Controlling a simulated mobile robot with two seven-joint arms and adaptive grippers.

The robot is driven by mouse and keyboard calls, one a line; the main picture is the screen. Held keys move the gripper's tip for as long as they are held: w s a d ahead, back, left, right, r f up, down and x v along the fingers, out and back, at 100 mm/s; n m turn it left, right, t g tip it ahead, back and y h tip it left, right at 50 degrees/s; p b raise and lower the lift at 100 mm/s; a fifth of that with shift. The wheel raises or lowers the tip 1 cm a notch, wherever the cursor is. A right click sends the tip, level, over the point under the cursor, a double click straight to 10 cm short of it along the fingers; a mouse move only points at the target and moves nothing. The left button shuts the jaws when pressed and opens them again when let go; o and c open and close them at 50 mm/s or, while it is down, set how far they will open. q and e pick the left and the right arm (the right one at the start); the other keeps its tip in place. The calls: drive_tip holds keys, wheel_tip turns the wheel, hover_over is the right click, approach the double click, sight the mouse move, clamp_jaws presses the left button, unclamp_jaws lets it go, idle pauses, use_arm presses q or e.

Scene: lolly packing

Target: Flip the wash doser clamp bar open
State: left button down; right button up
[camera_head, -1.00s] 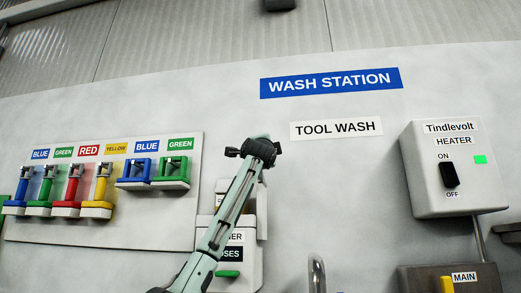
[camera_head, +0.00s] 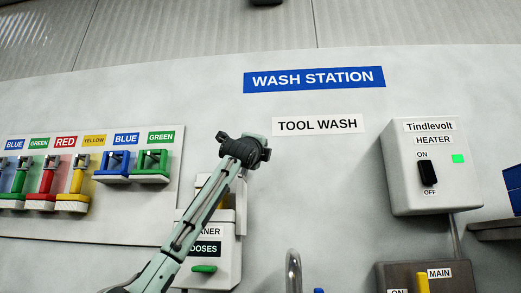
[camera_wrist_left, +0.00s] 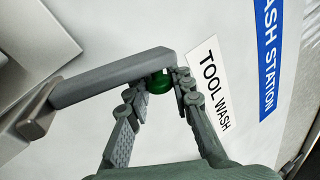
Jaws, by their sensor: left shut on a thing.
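The wash doser (camera_head: 226,258) is a white wall box with a dark "DOSES" label and a green lever (camera_head: 204,268) low on its front. My left forearm and gripper cover part of it in the head view. My left gripper (camera_head: 242,149) is at the doser's top, below left of the "TOOL WASH" sign. In the left wrist view, the grey clamp bar (camera_wrist_left: 105,78) runs from a bracket at the left to my left gripper (camera_wrist_left: 160,84). The fingers are shut on the green knob (camera_wrist_left: 158,83) at the bar's end. My right gripper is not in view.
A board (camera_head: 110,222) with coloured, labelled clamps hangs at the left. The Tindlevolt heater box (camera_head: 401,180) is at the right, above a dark "MAIN" switch box (camera_head: 447,287). A curved metal tap (camera_head: 293,268) stands between.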

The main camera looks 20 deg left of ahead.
use_arm(q)
drive_tip(key=shift+w+d+f, duration=0.1)
drive_tip(key=shift+f, duration=0.15)
drive_tip(key=c, duration=1.4)
unclamp_jaws()
drive_tip(key=shift+r, duration=0.1)
drive_tip(key=shift+o, duration=0.4)
drive_tip(key=shift+r, duration=0.1)
drive_tip(key=v, duration=1.2)
